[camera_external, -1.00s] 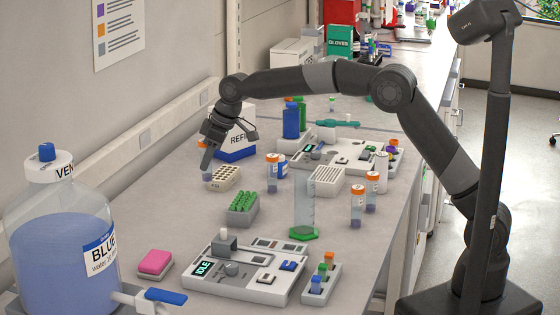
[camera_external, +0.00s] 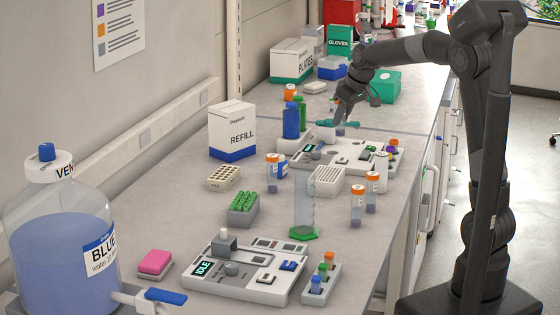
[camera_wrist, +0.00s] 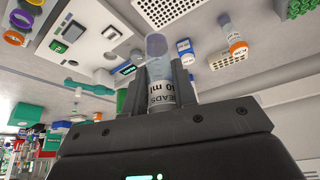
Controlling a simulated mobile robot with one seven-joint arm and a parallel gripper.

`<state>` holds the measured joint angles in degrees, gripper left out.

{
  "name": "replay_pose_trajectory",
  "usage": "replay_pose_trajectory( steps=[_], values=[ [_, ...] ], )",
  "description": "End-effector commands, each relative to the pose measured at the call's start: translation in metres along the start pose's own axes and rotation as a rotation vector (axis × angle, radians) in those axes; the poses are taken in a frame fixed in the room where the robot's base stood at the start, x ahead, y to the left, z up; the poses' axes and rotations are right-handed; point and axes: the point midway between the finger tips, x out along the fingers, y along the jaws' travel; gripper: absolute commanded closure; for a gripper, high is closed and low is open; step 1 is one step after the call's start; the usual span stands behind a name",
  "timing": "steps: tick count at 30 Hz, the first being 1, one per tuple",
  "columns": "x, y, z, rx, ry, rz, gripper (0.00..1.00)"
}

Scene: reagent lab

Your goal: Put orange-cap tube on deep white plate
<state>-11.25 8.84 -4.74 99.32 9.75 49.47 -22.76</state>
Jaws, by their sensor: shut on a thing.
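My gripper (camera_external: 344,116) is shut on a clear tube labelled BEADS 10 ml, raised above the white instrument at mid-bench. In the wrist view the tube (camera_wrist: 156,47) sits between the two fingers of my gripper (camera_wrist: 166,78); its cap is hidden. In the external view only a small pale part of the tube (camera_external: 340,131) shows below the fingers. The deep white plate, a white block with a grid of wells (camera_external: 328,180), stands on the bench in front of the instrument, apart from my gripper. Its top looks clear.
Other orange-cap tubes stand near the plate, one to its left (camera_external: 272,176) and two to its right (camera_external: 357,207) (camera_external: 372,190). A tall clear cylinder (camera_external: 305,205) is close in front. Blue and green bottles (camera_external: 291,121) and the white instrument (camera_external: 352,153) are behind.

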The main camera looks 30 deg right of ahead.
Motion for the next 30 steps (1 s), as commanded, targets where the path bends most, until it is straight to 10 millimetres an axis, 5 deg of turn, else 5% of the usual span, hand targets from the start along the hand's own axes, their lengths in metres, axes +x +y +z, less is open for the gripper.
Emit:
replay_pose_trajectory(
  steps=[3,10,24,30],
  values=[
    [-0.013,0.030,0.029,0.062,0.004,0.023,0.96],
    [-0.019,0.048,0.052,0.109,0.005,0.040,0.96],
    [0.059,-0.021,0.016,0.108,0.004,0.039,0.96],
    [0.073,-0.033,0.008,0.110,0.006,0.041,0.96]
  ],
)
